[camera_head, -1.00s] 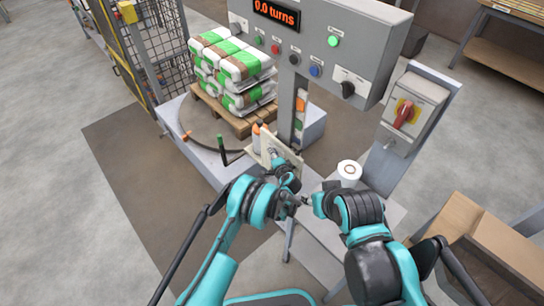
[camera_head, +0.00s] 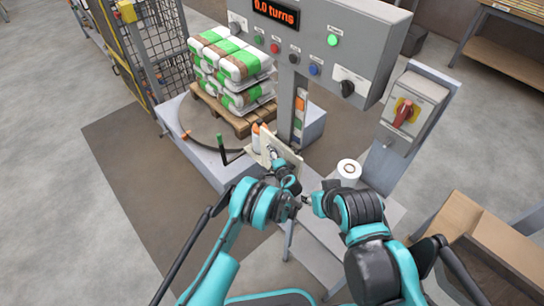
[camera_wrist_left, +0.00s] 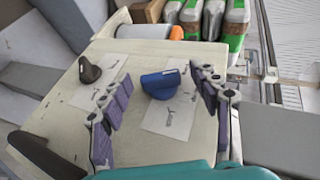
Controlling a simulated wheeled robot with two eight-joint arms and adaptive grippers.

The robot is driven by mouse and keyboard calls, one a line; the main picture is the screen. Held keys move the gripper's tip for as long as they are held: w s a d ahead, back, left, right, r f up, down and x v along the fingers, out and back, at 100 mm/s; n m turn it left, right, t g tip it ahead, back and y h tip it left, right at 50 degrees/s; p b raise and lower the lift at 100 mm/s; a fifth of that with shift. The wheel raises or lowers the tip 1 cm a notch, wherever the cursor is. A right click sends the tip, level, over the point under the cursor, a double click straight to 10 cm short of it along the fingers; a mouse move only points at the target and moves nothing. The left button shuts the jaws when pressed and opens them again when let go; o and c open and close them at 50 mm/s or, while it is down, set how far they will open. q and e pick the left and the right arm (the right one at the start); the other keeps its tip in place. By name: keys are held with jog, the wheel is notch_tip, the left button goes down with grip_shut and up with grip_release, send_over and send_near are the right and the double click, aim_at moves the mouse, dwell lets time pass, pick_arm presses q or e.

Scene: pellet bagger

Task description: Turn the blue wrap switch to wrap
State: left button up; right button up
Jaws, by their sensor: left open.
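The blue wrap switch (camera_wrist_left: 161,83) is a rounded knob with a pale line on its top. It sits on a white label on a cream panel (camera_wrist_left: 75,108). My left gripper (camera_wrist_left: 160,100) is open, with one finger at each side of the blue knob and a gap visible on both sides. In the head view my left gripper (camera_head: 281,163) is in front of the cream panel (camera_head: 268,147), and the blue knob is hidden there. My right gripper (camera_head: 309,202) is beside my left wrist, and its fingers are too small to read.
A dark brown knob (camera_wrist_left: 89,68) is on the same panel. Behind it, stacked bags (camera_head: 232,62) stand on a pallet (camera_head: 235,119). A grey console (camera_head: 345,35) with buttons rises beyond, and a red-handled switch box (camera_head: 413,105) stands right. A white roll (camera_head: 349,170) is nearby.

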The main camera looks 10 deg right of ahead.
pick_arm(q)
jog(key=shift+s, duration=0.15)
jog(key=v, duration=1.1)
jog(key=shift+s, duration=0.35)
jog(key=shift+d+r, duration=0.1)
jog(key=shift+r, duration=0.05)
